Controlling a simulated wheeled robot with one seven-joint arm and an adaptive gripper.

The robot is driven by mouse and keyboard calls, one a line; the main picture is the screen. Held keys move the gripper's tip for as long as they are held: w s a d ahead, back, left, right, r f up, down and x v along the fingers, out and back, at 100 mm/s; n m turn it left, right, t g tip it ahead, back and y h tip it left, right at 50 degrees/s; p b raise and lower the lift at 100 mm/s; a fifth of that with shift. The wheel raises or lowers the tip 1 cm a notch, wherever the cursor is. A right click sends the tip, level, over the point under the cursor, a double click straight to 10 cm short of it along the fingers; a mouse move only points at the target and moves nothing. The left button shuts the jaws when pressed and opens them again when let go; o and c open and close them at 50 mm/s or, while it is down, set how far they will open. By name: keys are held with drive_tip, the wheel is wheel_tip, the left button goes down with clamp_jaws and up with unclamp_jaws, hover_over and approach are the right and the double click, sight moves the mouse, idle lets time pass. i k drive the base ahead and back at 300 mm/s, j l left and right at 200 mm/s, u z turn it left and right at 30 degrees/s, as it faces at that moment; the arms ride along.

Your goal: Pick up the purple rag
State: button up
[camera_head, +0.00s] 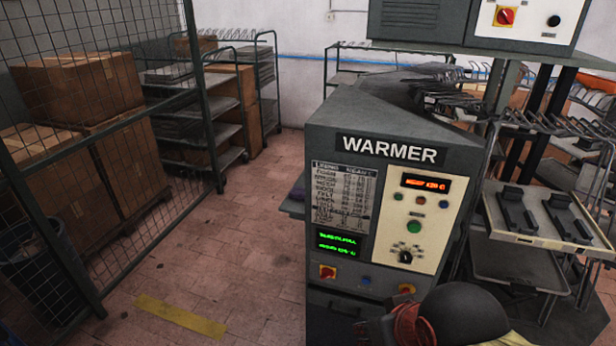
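I cannot make out my gripper's fingers in this view, and the purple patch stands clear of my arm.
The warmer's front panel (425,215) carries knobs and buttons. A wire mesh fence (150,120) and stacked cardboard boxes (85,85) stand at the left. Shelf racks (205,130) stand behind. The tiled floor (235,235) between fence and machine is clear, with a yellow strip (180,315).

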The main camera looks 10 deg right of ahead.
sight(298, 194)
drive_tip(key=i+j, duration=0.3)
drive_tip(key=i, duration=0.15)
drive_tip(key=i+j, duration=0.35)
drive_tip(key=i, duration=0.15)
drive_tip(key=i+j, duration=0.3)
drive_tip(key=i, duration=0.15)
drive_tip(key=i+j, duration=0.35)
drive_tip(key=i+u, duration=0.05)
drive_tip(key=i, duration=0.05)
